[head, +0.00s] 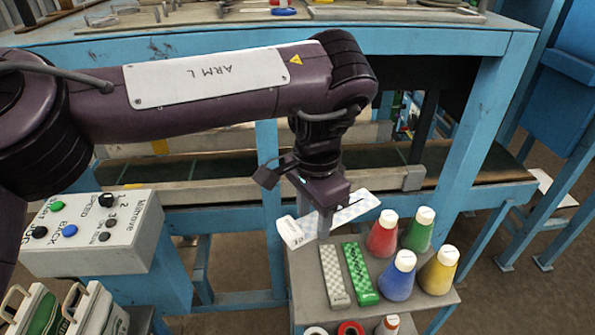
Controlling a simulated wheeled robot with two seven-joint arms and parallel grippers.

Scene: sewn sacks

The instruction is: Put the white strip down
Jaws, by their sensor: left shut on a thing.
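My left gripper (322,212) reaches down from the arm labelled "ARM L" and is shut on a white strip (357,207). The fingertips are partly hidden by the strip. Whether the strip touches the stand I cannot tell. My right gripper is not in view.
On the stand lie a grey-white patterned strip (334,276) and a green one (360,273). A control box (95,235) stands at left. A blue-framed bench (440,42) is behind.

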